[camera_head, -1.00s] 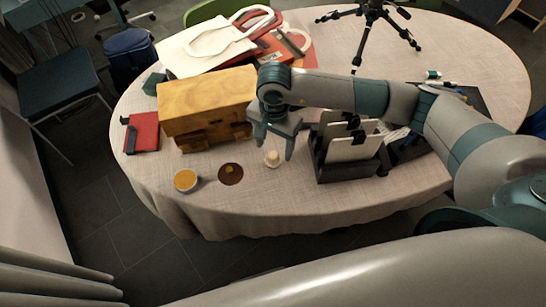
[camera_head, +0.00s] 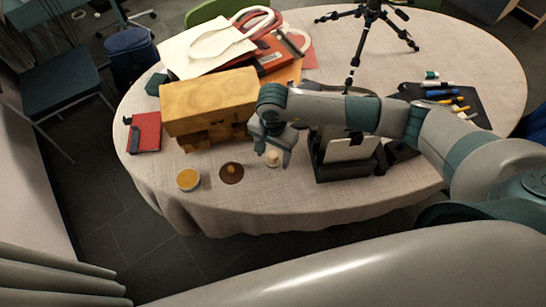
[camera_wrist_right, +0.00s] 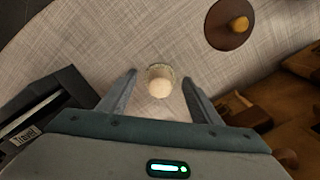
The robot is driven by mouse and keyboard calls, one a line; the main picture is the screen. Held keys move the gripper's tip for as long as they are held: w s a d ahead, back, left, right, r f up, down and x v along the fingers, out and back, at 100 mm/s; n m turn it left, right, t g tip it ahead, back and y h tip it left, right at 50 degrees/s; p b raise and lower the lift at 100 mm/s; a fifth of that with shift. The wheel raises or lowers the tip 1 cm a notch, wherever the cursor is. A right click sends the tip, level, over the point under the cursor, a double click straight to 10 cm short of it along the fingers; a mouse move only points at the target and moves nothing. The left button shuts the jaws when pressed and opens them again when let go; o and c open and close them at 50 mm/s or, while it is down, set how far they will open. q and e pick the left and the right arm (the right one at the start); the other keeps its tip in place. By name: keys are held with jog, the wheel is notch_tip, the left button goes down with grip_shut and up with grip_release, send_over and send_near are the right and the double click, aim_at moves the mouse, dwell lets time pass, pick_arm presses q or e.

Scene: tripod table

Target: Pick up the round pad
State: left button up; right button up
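The round pad appears to be the small cream piece with a domed top (camera_head: 273,158), standing on the cloth-covered table (camera_head: 300,205). In the right wrist view the pad (camera_wrist_right: 160,81) lies between the two fingertips with a gap on each side. My right gripper (camera_head: 273,156) is open and empty, pointing down over the pad; it also shows in the right wrist view (camera_wrist_right: 158,85). The fingers partly cover the pad in the head view. My left gripper is not visible.
A brown disc with an orange knob (camera_head: 231,173) and a small tin with yellow contents (camera_head: 188,179) sit left of the pad. A wooden chest (camera_head: 210,100) stands behind. A black stand (camera_head: 345,166) stands close on the right. The table front is clear.

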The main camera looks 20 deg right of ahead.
jog(key=c, duration=0.9)
jog(key=shift+r, duration=0.1)
